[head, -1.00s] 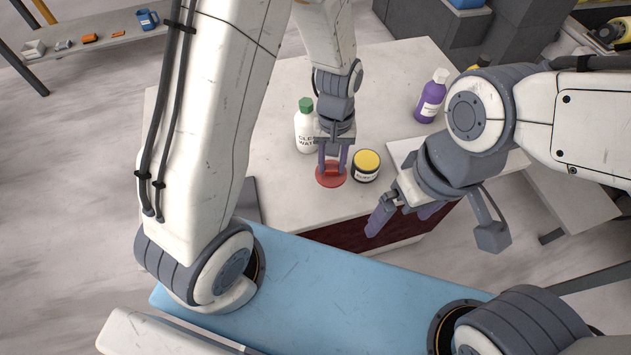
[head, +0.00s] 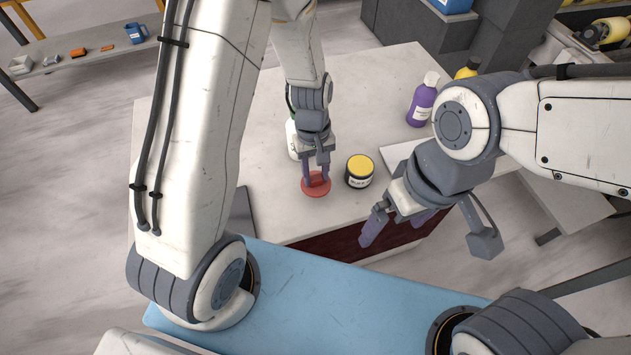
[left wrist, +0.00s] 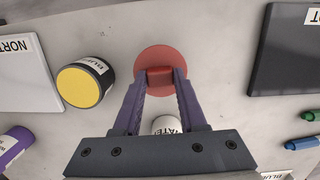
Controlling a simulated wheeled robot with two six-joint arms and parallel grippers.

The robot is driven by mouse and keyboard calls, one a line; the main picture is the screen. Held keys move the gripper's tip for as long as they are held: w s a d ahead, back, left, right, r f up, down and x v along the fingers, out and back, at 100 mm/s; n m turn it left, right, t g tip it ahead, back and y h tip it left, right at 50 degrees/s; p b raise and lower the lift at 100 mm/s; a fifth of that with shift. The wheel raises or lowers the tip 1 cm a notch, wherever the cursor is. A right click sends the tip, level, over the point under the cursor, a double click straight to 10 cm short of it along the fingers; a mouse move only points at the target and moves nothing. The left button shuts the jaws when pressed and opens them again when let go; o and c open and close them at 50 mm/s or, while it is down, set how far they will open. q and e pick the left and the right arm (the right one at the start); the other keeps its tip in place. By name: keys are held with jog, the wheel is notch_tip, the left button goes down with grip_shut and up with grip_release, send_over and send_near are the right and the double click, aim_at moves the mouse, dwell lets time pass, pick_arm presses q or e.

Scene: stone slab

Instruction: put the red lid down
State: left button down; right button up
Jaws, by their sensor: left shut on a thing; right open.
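The red lid (head: 316,190) is a flat round disc with a raised block handle, low over or on the pale stone slab (head: 390,75); I cannot tell whether it touches. My left gripper (head: 316,177) is shut on the lid's handle from above. In the left wrist view the lid (left wrist: 160,58) shows with its handle between the two purple fingers (left wrist: 160,80). My right gripper (head: 398,228) is open and empty beyond the slab's front edge.
A dark jar with a yellow top (head: 360,170) stands just right of the lid. A white bottle (head: 291,138) stands behind my left gripper, partly hidden. A purple bottle (head: 421,103) is further back right. Dark and white plates lie to either side.

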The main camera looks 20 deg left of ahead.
aim_at(315, 176)
pick_arm(q)
jog(key=shift+a+f, duration=0.1)
jog(key=shift+f, duration=1.95)
jog(key=shift+f, duration=0.1)
jog(key=shift+c, duration=2.3)
grip_release()
jog(key=shift+b, duration=0.3)
